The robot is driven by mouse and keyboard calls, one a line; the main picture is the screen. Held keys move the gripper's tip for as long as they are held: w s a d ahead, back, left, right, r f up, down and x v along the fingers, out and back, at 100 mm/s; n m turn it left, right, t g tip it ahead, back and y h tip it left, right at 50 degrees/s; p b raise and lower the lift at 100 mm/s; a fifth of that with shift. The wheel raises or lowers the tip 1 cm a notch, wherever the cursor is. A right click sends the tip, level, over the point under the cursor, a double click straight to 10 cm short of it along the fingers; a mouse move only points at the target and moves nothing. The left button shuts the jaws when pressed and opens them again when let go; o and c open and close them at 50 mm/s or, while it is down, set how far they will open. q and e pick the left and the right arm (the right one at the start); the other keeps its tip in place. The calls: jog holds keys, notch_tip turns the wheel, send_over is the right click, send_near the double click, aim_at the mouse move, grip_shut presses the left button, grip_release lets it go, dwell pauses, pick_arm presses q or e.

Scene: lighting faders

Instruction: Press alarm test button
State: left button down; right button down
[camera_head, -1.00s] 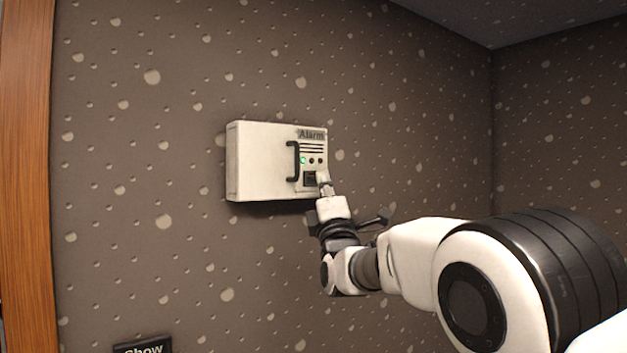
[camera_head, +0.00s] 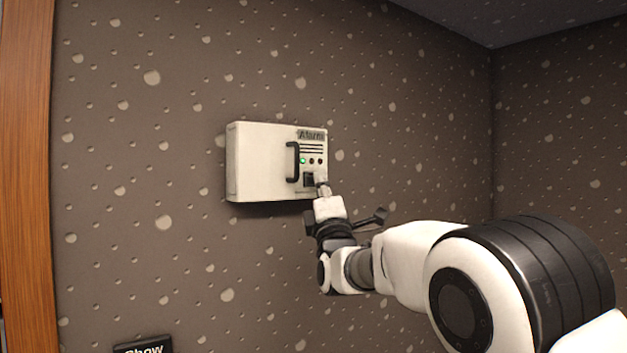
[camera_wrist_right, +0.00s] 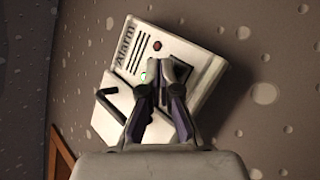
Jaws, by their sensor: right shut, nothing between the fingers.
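A dark square (camera_head: 309,180) sits below the lamps on the box's front. My right gripper (camera_head: 323,187) is shut and empty, its tips at the lower right of the box front beside the dark square. In the right wrist view, its fingers (camera_wrist_right: 164,72) cover part of the panel of the alarm box (camera_wrist_right: 193,58). I cannot tell whether the tips touch it. My left gripper is not in view.
The speckled brown wall (camera_head: 150,250) around the box is bare. A wooden post (camera_head: 25,180) stands at the far left. A dark sign reading "Show" (camera_head: 143,346) is at the bottom edge. A wall corner lies to the right.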

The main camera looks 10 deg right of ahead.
jog(key=shift+w+a, duration=0.1)
jog(key=shift+w, duration=0.2)
dwell(0.5)
jog(key=shift+s+d+b, duration=0.25)
jog(key=shift+s+b, duration=0.45)
jog(key=s+b, duration=0.1)
jog(key=s+d+b, duration=0.1)
jog(key=s+b, duration=0.2)
jog(key=shift+s+d, duration=0.35)
